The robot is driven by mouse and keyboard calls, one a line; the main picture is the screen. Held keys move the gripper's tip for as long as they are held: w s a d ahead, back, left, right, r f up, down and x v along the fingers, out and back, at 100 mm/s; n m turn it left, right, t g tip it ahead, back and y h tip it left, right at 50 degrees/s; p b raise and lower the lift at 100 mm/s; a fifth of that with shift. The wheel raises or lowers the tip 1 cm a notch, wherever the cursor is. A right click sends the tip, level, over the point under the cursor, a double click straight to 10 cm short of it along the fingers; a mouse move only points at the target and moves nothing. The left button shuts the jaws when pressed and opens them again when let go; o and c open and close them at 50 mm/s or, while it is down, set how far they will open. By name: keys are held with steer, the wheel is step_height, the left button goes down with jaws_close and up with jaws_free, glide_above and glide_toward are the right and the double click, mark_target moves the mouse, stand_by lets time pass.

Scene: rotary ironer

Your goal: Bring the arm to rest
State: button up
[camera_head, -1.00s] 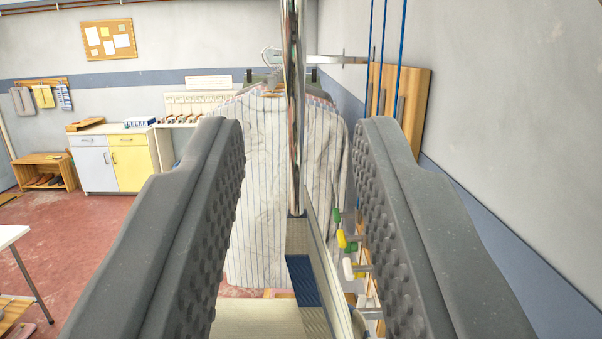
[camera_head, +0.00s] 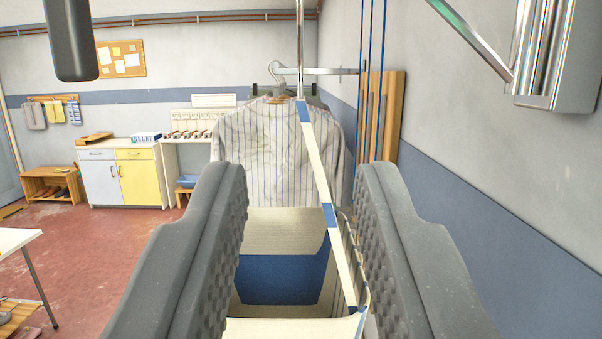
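My gripper (camera_head: 302,240) shows as two grey, studded fingers, one on each side of the lower middle of the view. The fingers stand wide apart and nothing is held between them. Through the gap I see a beige and blue machine part (camera_head: 285,275) with a pale, blue-banded strip (camera_head: 318,160) rising in front. Behind it a striped shirt (camera_head: 265,150) hangs on a rail, beyond my fingertips. The arm itself is not clearly in view.
A metal fixture (camera_head: 560,50) juts in at upper right, and a dark rounded part (camera_head: 72,40) hangs at upper left. A white table (camera_head: 15,240) stands at left. A cabinet (camera_head: 120,175) and a bench (camera_head: 50,184) line the back wall. Red floor between is clear.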

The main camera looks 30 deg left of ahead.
steer(key=s+d+f+m+h+b, duration=0.1)
steer(key=d+m+h+b, duration=0.4)
steer(key=d+h+b, duration=0.65)
steer(key=s+d+f+m+g+b, duration=0.1)
steer(key=s+g+b, duration=0.1)
steer(key=s, duration=0.7)
steer(key=shift+s+d+f+m+g+b, duration=0.2)
steer(key=shift+s+d+m+g+b, duration=0.15)
steer(key=shift+b, duration=0.15)
steer(key=shift+a, duration=0.1)
stand_by(0.5)
